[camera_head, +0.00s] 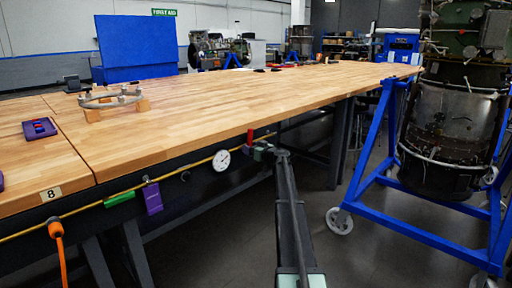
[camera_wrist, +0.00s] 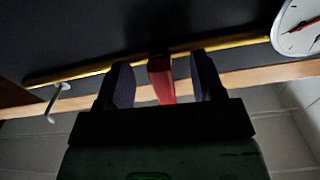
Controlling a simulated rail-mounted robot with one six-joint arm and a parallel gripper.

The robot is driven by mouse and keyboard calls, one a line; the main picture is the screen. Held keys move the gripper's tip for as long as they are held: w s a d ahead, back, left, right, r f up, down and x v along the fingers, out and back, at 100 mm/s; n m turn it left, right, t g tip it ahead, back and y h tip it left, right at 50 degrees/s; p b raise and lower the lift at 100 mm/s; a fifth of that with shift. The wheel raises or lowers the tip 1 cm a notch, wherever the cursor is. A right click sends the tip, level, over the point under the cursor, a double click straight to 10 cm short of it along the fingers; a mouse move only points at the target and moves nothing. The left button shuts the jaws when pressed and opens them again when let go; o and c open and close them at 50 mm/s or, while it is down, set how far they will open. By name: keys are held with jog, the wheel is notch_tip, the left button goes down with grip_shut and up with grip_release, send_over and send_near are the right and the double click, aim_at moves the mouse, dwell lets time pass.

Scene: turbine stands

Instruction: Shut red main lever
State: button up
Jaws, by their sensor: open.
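The red main lever (camera_head: 250,137) stands upright at the far end of the yellow pipe (camera_head: 190,163) under the table's front edge. In the wrist view the red lever (camera_wrist: 161,80) sits between my gripper's two dark fingers (camera_wrist: 162,82), with a visible gap on each side. My gripper (camera_head: 258,149) is open and around the lever. In the head view it is small, and its fingertips are hard to make out beside the lever. The lever's joint with the pipe is partly hidden.
A round white gauge (camera_head: 221,160) is on the pipe just left of my gripper. A purple lever (camera_head: 152,198), a green handle (camera_head: 119,199) and an orange hose (camera_head: 60,255) are further left. The wooden tabletop (camera_head: 200,100) overhangs the pipe. A blue wheeled stand (camera_head: 365,160) is at right.

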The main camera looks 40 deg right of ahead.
jog(key=s, duration=0.5)
jog(key=shift+d, duration=0.4)
